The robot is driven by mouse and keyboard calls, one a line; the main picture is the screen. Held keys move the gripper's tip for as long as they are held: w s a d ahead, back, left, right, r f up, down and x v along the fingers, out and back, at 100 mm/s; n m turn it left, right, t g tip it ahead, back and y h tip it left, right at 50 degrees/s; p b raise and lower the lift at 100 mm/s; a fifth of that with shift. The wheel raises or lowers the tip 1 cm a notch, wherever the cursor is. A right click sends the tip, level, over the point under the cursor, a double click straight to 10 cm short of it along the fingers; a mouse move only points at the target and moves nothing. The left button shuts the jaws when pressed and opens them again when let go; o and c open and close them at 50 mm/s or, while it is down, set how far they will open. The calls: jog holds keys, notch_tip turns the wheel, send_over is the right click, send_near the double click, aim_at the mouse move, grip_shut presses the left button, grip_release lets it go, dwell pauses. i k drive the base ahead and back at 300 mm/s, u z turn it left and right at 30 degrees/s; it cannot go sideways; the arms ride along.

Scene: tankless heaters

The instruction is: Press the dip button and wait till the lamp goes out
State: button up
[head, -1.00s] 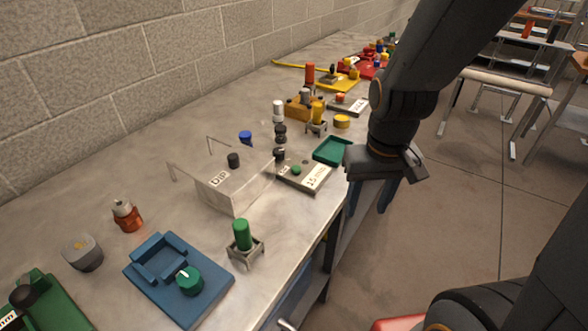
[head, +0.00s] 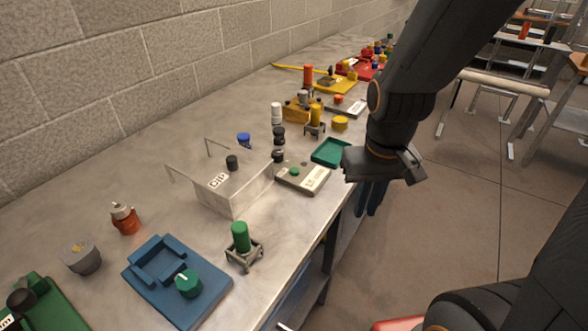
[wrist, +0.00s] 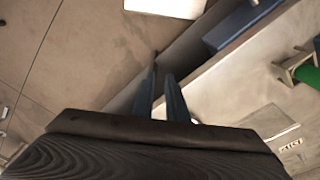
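I cannot make out a lit lamp. My gripper (head: 371,200) hangs past the bench's front edge, right of the box and touching nothing. In the wrist view its two fingers (wrist: 160,80) point away with a narrow empty gap between them.
A green cylinder on a metal stand (head: 241,240) and a blue tray with a green knob (head: 190,283) stand nearer. A green tray (head: 331,151) and several coloured parts stand farther along the bench. A block wall (head: 150,70) runs behind. The floor (head: 450,210) at right is open.

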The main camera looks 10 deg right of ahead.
aim_at(294, 171)
jog(key=k, duration=1.3)
jog(key=z, duration=0.65)
jog(key=i, duration=1.75)
jog(key=u, duration=0.75)
